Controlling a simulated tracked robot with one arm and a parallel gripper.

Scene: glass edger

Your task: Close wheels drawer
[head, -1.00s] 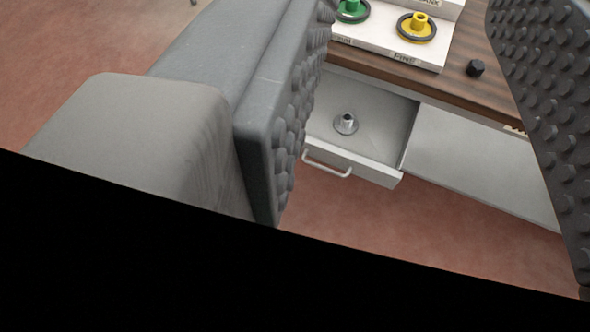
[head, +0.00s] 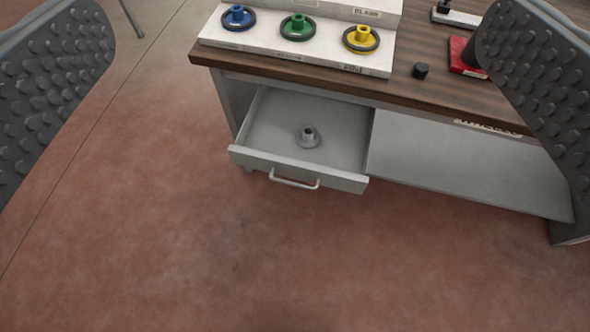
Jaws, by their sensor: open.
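The wheels drawer (head: 245,155) is a grey drawer under the wooden bench top, pulled out towards me. Its front has a light bar handle (head: 294,183) at the middle. A small grey metal wheel or hub (head: 308,137) sits on the drawer floor. My gripper (head: 290,110) shows as two studded grey pads at the left and right picture edges. It is wide open with nothing between the pads, and it appears apart from the drawer.
The bench top (head: 430,95) carries a white stepped stand (head: 300,52) with a blue wheel (head: 238,18), a green wheel (head: 297,27) and a yellow wheel (head: 361,38). A black knob (head: 420,70) and red block (head: 466,58) stand to the right. The reddish floor before the drawer is clear.

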